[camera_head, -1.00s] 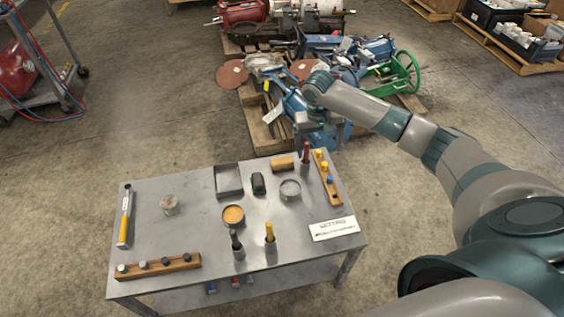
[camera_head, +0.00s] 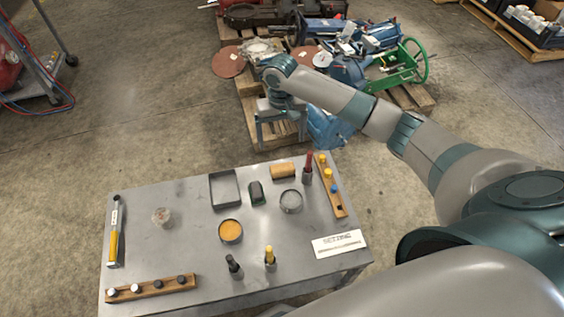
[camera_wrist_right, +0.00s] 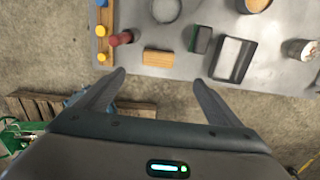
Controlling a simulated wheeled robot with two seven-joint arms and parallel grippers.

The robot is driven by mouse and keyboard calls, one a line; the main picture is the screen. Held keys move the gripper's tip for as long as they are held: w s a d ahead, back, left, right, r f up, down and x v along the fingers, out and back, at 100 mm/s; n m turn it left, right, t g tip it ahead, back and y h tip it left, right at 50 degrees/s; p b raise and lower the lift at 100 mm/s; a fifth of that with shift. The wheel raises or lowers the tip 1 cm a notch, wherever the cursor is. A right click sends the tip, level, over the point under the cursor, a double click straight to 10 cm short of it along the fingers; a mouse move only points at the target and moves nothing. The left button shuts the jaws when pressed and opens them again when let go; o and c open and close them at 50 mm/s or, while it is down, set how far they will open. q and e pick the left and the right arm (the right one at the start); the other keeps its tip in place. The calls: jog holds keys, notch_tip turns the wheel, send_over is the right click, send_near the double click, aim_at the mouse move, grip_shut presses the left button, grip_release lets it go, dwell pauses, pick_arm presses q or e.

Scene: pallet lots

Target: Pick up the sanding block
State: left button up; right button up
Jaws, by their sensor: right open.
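The sanding block looks to be the tan, cork-coloured block (camera_head: 283,171) lying flat near the far edge of the grey metal table (camera_head: 190,245). In the right wrist view the tan block (camera_wrist_right: 158,58) lies just past the fingertips, between their lines. My right gripper (camera_head: 282,138) is open and empty, just beyond the table's far edge, apart from the block. Its two spread fingers also show in the right wrist view (camera_wrist_right: 160,78). My left gripper is not in view.
A dark block with green (camera_head: 256,194), an open grey tray (camera_head: 224,189) and a round clear dish (camera_head: 291,201) stand near the tan block. A red-topped item (camera_head: 308,168) and a wooden rack (camera_head: 331,185) stand to its right. A loaded pallet lies behind the table.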

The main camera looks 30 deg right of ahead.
jog(key=shift+w+r, duration=0.1)
jog(key=shift+w, duration=0.25)
send_near(283, 167)
jog(key=f, duration=0.5)
jog(key=shift+w+a+f, duration=0.2)
jog(key=shift+w+a, duration=0.05)
jog(key=shift+a, duration=0.1)
jog(key=shift+f, duration=0.1)
jog(key=shift+s+d+f, duration=0.15)
jog(key=shift+f, duration=1.1)
jog(key=shift+s+d+f, duration=0.1)
jog(key=shift+f, duration=1.15)
jog(key=shift+c, duration=0.5)
